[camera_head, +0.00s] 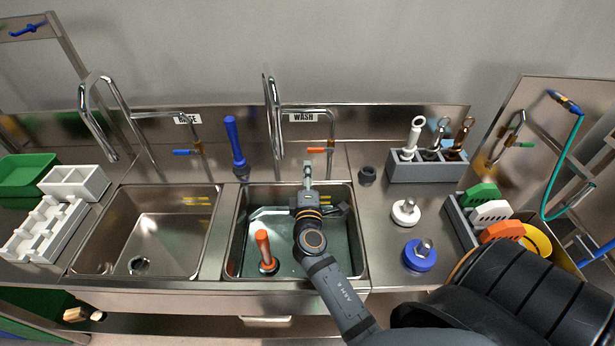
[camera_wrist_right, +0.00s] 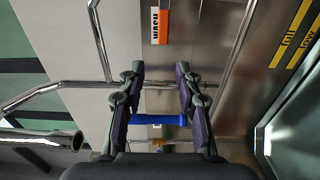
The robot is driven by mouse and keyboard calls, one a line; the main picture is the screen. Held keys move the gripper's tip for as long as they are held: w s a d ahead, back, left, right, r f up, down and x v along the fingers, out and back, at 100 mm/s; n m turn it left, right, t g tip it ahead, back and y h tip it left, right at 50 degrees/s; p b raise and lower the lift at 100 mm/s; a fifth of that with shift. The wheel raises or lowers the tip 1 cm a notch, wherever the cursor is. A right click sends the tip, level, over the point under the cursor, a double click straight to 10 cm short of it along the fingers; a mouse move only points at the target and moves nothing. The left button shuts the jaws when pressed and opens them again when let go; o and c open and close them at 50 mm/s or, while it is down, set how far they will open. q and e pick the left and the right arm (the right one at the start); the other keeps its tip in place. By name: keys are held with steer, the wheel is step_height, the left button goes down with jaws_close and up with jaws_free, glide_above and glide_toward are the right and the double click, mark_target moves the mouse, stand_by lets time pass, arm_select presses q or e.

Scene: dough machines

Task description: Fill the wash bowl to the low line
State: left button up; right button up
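The wash bowl (camera_head: 233,232) is the right-hand sink under the WASH label (camera_head: 303,117). Clear greenish liquid seems to lie in it; its level against the lines cannot be told. An orange-handled plug (camera_head: 263,246) stands in it. Yellow line marks (camera_wrist_right: 292,40) show at the right in the right wrist view. The wash tap has a curved spout (camera_head: 271,110) and an orange lever (camera_head: 316,150). My right gripper (camera_head: 308,168) is over the bowl's back edge, just below that lever. In the wrist view its fingers (camera_wrist_right: 159,75) are apart, with a blue bar (camera_wrist_right: 158,119) between them; contact is unclear.
A blue-handled tool (camera_head: 235,142) stands between the taps. White (camera_head: 405,213) and blue (camera_head: 420,256) knobbed pieces and a grey tool rack (camera_head: 425,168) are at right.

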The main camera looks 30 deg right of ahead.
mark_target(321, 150)
arm_select(q)
steer(key=shift+s+a+r+p, duration=0.15)
steer(key=shift+s+p, duration=0.15)
steer(key=shift+s, duration=0.35)
steer(key=shift+s+a+r+p, duration=0.1)
steer(key=shift+s+p, duration=0.2)
steer(key=shift+s, duration=0.3)
arm_select(e)
steer(key=x, duration=0.9)
steer(key=shift+f, duration=0.3)
steer(key=shift+w+d, duration=0.1)
